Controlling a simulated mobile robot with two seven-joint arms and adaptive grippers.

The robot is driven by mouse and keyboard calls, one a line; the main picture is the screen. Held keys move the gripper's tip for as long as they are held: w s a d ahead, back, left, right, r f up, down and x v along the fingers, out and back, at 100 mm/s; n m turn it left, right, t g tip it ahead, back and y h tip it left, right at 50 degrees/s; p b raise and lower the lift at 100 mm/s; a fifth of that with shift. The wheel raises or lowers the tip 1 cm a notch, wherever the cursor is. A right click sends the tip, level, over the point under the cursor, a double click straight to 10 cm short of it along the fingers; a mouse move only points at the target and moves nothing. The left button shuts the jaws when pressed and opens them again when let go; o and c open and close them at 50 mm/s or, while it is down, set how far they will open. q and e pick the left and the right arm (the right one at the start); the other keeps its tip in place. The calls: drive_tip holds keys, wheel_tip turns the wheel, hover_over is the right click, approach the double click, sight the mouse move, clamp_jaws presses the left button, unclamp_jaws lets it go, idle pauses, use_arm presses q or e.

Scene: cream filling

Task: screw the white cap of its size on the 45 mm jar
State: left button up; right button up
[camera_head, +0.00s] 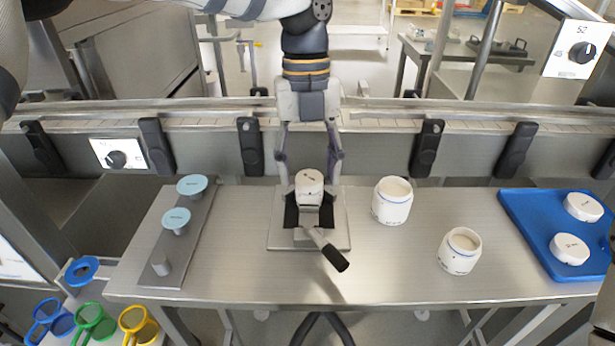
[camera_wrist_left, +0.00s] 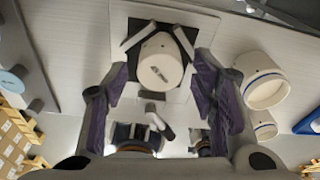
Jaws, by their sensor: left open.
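A white jar with a white cap on its top (camera_head: 309,180) stands upright in the clamp (camera_head: 275,235) at the middle of the table. The wrist view shows the capped top (camera_wrist_left: 160,66) from above, with small dark lettering on it. My left gripper (camera_head: 310,184) comes down from above, its fingers open on either side of the capped jar. In the left wrist view the left gripper (camera_wrist_left: 160,78) shows gaps between both purple finger pads and the cap. Two more white caps (camera_head: 583,207) (camera_head: 569,249) lie on the blue tray (camera_head: 535,215).
Two open cream-filled jars (camera_head: 392,208) (camera_head: 459,257) with blue lines stand right of the clamp. A black-handled lever (camera_head: 328,250) sticks out in front. Two light-blue discs (camera_head: 191,186) (camera_head: 176,219) stand on a metal plate at left. Coloured rings (camera_head: 95,322) sit lower left.

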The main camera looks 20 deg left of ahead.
use_arm(q)
drive_tip(key=shift+f, duration=0.1)
drive_tip(key=shift+r+n+p, duration=0.2)
drive_tip(key=shift+n+p, duration=0.1)
drive_tip(key=shift+n, duration=1.5)
drive_tip(key=shift+a+f+n+t+h, duration=0.1)
drive_tip(key=shift+f+n+t+h, duration=0.15)
drive_tip(key=shift+n, duration=0.85)
use_arm(e)
drive_tip(key=shift+w+r+t, duration=0.3)
drive_tip(key=shift+w+r, duration=0.25)
drive_tip(key=shift+w, duration=0.05)
